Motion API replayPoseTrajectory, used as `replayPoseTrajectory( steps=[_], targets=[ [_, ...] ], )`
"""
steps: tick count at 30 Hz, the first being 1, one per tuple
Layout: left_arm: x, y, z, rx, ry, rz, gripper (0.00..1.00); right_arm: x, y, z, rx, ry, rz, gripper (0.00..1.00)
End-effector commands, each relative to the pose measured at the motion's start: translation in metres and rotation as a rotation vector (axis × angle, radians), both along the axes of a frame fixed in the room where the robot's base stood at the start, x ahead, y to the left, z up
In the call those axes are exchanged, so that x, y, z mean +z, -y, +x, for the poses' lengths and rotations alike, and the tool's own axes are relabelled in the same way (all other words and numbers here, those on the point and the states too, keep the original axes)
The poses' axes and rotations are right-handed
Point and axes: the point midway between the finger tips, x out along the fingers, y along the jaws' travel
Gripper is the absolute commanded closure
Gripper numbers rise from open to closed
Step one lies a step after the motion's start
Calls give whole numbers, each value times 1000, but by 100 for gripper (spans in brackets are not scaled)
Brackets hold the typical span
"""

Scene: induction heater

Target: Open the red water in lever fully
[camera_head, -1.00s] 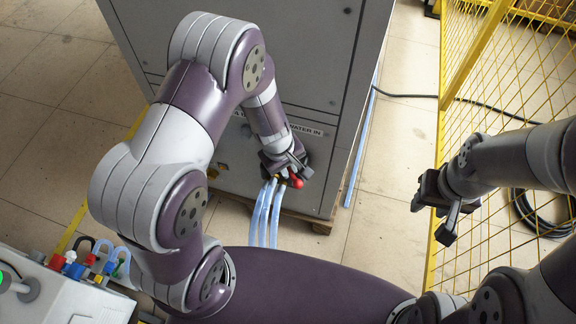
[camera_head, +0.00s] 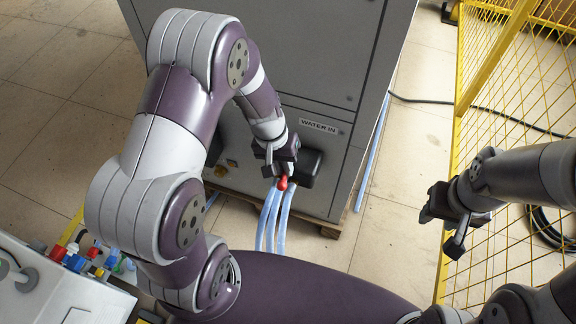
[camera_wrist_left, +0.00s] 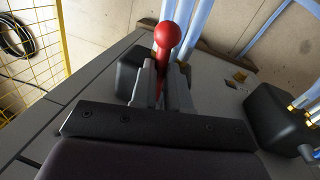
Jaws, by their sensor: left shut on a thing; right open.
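The red water in lever (camera_head: 282,184) shows in the head view as a red knob below the WATER IN label (camera_head: 318,126) on the grey cabinet (camera_head: 300,60). My left gripper (camera_head: 278,166) is at the cabinet's lower front, its fingers around the lever. In the left wrist view the red lever (camera_wrist_left: 167,36) stands between the two fingertips of my left gripper (camera_wrist_left: 163,80), its round end sticking out past them. The lever's base is hidden by the gripper. My right gripper (camera_head: 446,220) is open and empty, in the air near the yellow fence.
Light blue hoses (camera_head: 272,222) hang below the lever. A dark block (camera_head: 309,168) sits right beside my left gripper. A yellow mesh fence (camera_head: 510,110) stands at the right, with a black cable on the floor. A white panel with coloured fittings (camera_head: 60,285) is at lower left.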

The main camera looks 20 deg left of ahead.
Motion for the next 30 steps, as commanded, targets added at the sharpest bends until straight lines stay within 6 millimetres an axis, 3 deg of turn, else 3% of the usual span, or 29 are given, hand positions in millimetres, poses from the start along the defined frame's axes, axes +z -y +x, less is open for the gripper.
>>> replayPoseTrajectory(
  steps=[10,25,26,27,30],
  targets=[
    [0,-6,0,-114,-2,0,100,-2,0,0,0,0,0,57],
    [0,-7,0,-130,-2,1,100,-2,0,0,0,0,0,57],
    [0,-7,0,-130,-2,1,75,-2,0,0,0,0,0,57],
    [0,-7,0,-130,-2,1,62,-2,0,0,0,0,0,57],
    [0,-7,0,-129,-1,0,59,-2,0,0,0,0,0,57]
  ],
)
